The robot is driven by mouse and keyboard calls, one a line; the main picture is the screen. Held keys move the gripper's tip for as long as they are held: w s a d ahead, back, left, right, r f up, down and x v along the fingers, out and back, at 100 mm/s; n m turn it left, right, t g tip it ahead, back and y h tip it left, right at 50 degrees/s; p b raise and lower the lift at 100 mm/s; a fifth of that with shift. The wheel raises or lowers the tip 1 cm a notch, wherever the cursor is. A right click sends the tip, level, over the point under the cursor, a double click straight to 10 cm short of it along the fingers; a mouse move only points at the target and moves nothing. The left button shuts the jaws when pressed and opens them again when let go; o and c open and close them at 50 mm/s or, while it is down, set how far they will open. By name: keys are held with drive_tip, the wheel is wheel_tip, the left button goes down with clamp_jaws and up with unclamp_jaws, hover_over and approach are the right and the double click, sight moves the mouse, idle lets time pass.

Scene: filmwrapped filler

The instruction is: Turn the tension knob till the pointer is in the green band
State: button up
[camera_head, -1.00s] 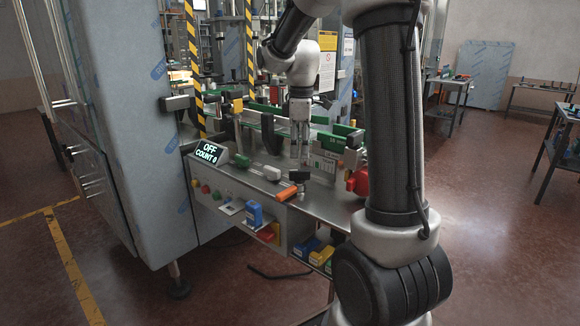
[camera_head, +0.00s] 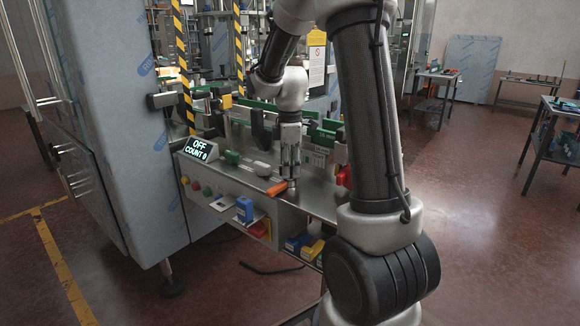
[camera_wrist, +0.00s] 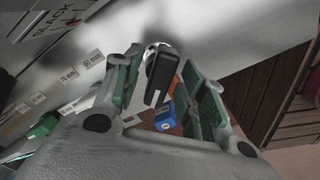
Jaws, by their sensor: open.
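A black knob (camera_wrist: 157,80) with a pale round base shows between the fingers in the wrist view. I take it to be the tension knob. My gripper (camera_wrist: 168,72) is open, with one green-padded finger on each side of the knob; I see no clear contact. In the head view my gripper (camera_head: 290,170) points down over the front right part of the machine's deck and mostly hides the knob. I cannot make out a pointer or a green band in either view.
An orange part (camera_head: 277,188) lies close beside my gripper. A display (camera_head: 201,149) reads OFF, COUNT 0. Green guide rails (camera_head: 318,137) stand behind the gripper. Size labels (camera_wrist: 94,58) mark the deck.

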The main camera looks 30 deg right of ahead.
clamp_jaws()
drive_tip(key=shift+m, duration=0.3)
